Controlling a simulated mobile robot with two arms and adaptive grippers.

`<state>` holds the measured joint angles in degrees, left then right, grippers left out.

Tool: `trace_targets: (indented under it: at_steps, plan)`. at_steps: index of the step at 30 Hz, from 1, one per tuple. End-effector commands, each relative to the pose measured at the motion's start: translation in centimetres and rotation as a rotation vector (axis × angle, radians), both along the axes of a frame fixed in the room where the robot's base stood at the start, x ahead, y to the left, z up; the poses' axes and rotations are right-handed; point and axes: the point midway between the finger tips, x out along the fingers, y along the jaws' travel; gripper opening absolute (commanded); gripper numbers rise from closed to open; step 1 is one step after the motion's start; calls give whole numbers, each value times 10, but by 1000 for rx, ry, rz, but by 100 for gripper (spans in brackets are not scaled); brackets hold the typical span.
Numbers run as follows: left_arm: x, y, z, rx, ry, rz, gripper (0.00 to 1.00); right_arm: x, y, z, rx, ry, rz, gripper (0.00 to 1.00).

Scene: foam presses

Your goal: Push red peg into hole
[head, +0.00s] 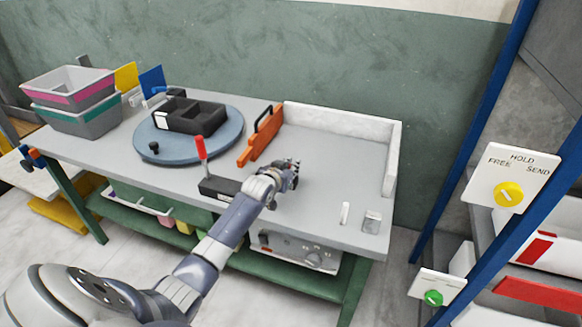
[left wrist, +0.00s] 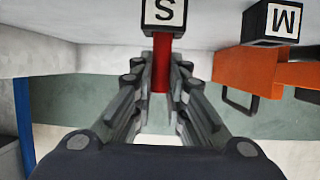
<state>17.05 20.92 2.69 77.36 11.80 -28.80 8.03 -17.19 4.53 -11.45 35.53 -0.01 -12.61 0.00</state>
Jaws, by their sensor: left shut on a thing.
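A red peg (left wrist: 161,72) with a dark square head marked S (left wrist: 164,12) shows in the left wrist view. My left gripper (left wrist: 160,88) is shut on the red peg, with a finger on each side. In the head view my left gripper (head: 290,172) is over the grey table, right of the orange fixture, and hides what it holds. A dark block marked M (left wrist: 275,20) is to the right of the S head. I cannot make out the hole in either view. My right gripper is not in view.
The orange fixture (head: 258,138) with a black handle stands near my gripper. A red upright handle (head: 201,148) rises by a low black block (head: 215,187). White walls (head: 393,155) edge the table's back right corner.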

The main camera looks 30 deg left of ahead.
Motion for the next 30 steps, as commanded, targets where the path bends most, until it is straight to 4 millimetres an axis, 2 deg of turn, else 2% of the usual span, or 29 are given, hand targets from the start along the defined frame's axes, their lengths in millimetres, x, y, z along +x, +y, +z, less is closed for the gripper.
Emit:
trace_targets:
  at_steps: [3,4,6,7,20,26,30]
  plan:
    - [0,0,-4,0,0,0,0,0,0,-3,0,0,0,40]
    - [0,0,-3,0,-1,0,18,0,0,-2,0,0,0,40]
    - [0,0,-3,0,0,0,34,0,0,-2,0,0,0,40]
    - [0,0,-3,0,0,0,37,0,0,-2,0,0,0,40]
    - [-4,-1,-2,0,0,0,37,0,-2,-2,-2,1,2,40]
    - [-23,-4,6,2,-1,-1,37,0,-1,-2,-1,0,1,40]
    - [-43,-8,14,1,-1,0,37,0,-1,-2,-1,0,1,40]
